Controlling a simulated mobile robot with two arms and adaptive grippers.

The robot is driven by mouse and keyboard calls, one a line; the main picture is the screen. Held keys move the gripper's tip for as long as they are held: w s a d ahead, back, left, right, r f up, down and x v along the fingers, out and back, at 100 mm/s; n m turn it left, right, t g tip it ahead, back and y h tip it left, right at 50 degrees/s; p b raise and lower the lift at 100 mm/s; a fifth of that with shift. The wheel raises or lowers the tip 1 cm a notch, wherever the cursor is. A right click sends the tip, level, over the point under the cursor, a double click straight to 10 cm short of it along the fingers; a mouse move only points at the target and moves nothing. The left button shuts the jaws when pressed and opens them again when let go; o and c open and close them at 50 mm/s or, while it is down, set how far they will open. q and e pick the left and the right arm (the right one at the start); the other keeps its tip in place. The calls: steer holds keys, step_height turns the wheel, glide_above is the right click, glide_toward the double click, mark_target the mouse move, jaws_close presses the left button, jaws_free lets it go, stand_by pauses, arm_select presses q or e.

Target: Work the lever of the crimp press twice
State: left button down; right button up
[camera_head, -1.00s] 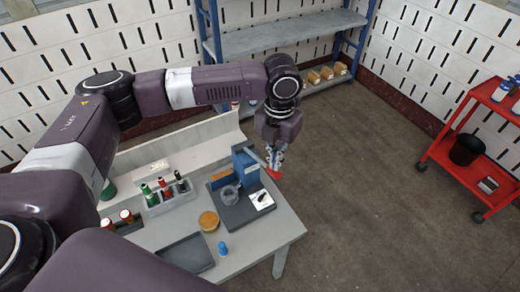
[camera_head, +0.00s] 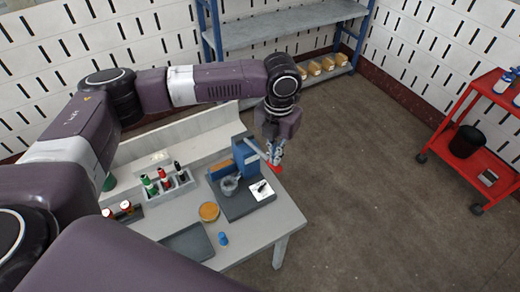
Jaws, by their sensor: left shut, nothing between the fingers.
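The crimp press (camera_head: 246,157) is a blue upright block on a dark base plate at the table's right end. Its grey lever (camera_head: 257,148) slants down to the right and ends in a red knob (camera_head: 278,170). My left gripper (camera_head: 276,160) points down at the lever's outer end, just above the red knob. Its fingers are shut with nothing between them. They overlap the lever end in the picture; whether they touch it I cannot tell. My right gripper is not in view.
On the table (camera_head: 262,228) are a rack (camera_head: 171,194) with several small bottles, an orange disc (camera_head: 209,211), a dark tray (camera_head: 188,243) and a blue piece (camera_head: 223,238). A red cart (camera_head: 467,150) stands at the right. The floor between is clear.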

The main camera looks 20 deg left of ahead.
arm_select(q)
steer(key=shift+f+b, duration=1.45)
steer(key=shift+f, duration=2.65)
step_height(320, 180, up, 6)
steer(key=p, duration=0.6)
steer(key=shift+a+r, duration=0.15)
steer(key=shift+r, duration=0.45)
steer(key=shift+w+r, duration=0.1)
steer(key=shift+r, duration=1.8)
steer(key=shift+f, duration=0.1)
